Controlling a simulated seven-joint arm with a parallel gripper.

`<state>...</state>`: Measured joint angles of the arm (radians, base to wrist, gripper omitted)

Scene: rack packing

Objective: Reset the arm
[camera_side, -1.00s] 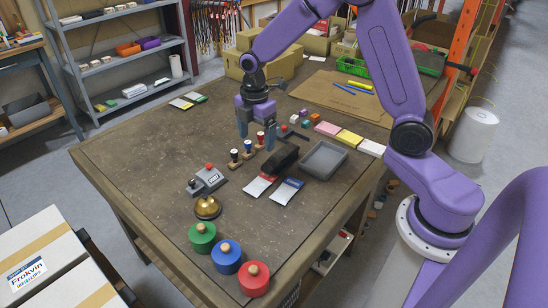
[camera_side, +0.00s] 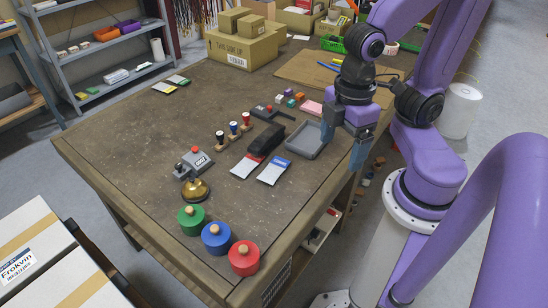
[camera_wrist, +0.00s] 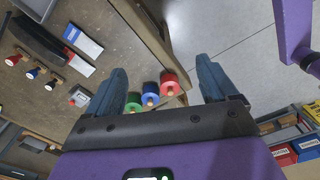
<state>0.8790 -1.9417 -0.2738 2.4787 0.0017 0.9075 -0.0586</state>
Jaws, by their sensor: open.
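My gripper (camera_side: 342,148) is open and empty. In the side view it hangs at the table's right edge, just right of the grey tray, with its fingers pointing down. In the wrist view my gripper (camera_wrist: 168,88) has its two blue fingers wide apart. Between them show the red (camera_wrist: 170,84), blue (camera_wrist: 150,95) and green (camera_wrist: 134,102) round blocks with knobs, well below and not touched. My arm is folded back near its base on the right side.
On the table (camera_side: 120,150) stand a grey tray (camera_side: 306,140), a black stapler-like thing (camera_side: 266,140), several stamps in a wooden rack (camera_side: 233,130), a brass bell (camera_side: 195,190) and a grey box with a red button (camera_side: 194,163). Cardboard boxes (camera_side: 240,48) stand at the back.

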